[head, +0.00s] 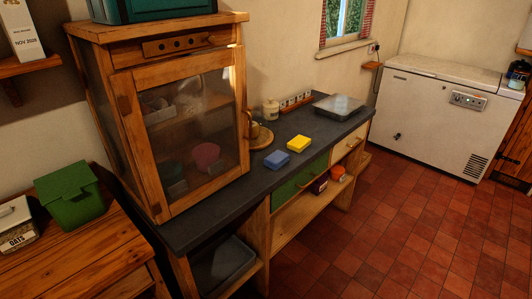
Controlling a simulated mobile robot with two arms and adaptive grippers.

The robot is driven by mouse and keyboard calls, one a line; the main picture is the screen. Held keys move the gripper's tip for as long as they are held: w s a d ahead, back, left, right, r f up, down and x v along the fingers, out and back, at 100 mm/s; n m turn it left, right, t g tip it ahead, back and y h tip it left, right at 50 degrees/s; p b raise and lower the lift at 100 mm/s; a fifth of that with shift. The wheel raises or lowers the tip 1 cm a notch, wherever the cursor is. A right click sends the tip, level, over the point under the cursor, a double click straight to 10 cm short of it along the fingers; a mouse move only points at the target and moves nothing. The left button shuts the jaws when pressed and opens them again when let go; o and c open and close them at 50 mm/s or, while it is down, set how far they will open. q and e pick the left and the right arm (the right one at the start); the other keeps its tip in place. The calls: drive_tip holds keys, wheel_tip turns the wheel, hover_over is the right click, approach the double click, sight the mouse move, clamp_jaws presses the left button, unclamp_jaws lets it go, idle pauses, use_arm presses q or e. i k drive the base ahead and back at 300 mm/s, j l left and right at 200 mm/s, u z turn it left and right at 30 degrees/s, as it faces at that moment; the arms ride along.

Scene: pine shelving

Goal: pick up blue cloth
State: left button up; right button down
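The blue cloth (277,159) appears as a small, flat, folded blue block. It lies on the dark counter (225,211) near its front edge, just right of the glass-fronted wooden cabinet. A yellow folded cloth (298,143) lies close behind it to the right. Neither of my grippers is in the head view, so their state and distance from the cloth do not show.
The wooden cabinet (140,137) stands on the counter's left part. A round wooden board (269,136) with a pot lies behind the blue cloth. A grey tray (339,106) is farther right. The red tiled floor (400,245) in front is clear.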

sight(277, 160)
drive_tip(key=i+l+u, duration=0.25)
drive_tip(key=i+l, duration=0.2)
drive_tip(key=l, duration=0.15)
drive_tip(key=i+l+u, duration=0.15)
drive_tip(key=l, duration=0.2)
drive_tip(key=i+l+u, duration=0.1)
drive_tip(key=l, duration=0.25)
drive_tip(key=i+l+u, duration=0.15)
drive_tip(key=l, duration=0.25)
drive_tip(key=i, duration=0.1)
